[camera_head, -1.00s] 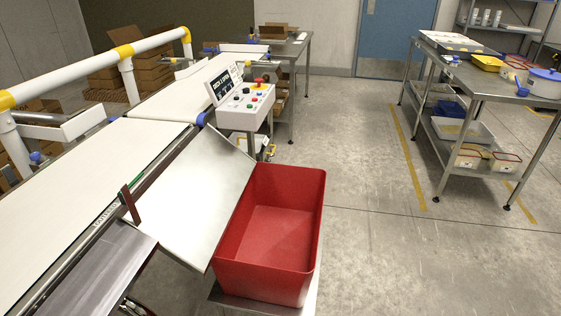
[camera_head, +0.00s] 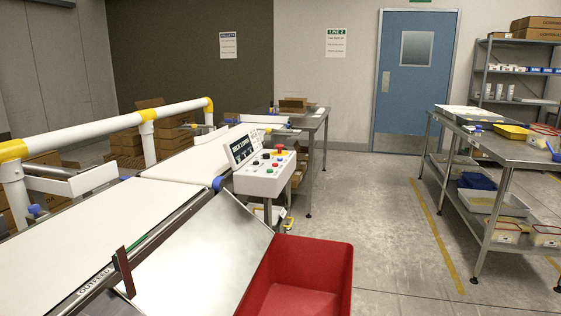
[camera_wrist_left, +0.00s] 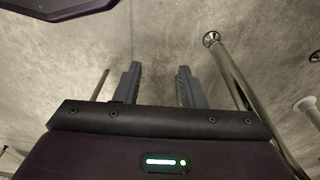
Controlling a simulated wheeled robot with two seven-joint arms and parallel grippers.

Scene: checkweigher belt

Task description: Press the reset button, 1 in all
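The control box (camera_head: 264,175) stands at the end of the checkweigher belt in the head view. Its sloped top carries several small coloured buttons and a red mushroom button (camera_head: 279,148) near its far edge. Which one is the reset button cannot be read at this size. A display panel (camera_head: 242,149) stands at the box's left side. Neither gripper shows in the head view. In the left wrist view my left gripper (camera_wrist_left: 157,75) points over bare floor, its two fingers apart with nothing between them. My right gripper is not seen.
A red bin (camera_head: 306,273) stands in front of the box, beside a sloped metal chute (camera_head: 200,250). A white belt (camera_head: 110,230) and guard rail (camera_head: 110,127) run along the left. A steel table (camera_head: 510,150) stands right. Metal legs (camera_wrist_left: 232,80) show near my left gripper.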

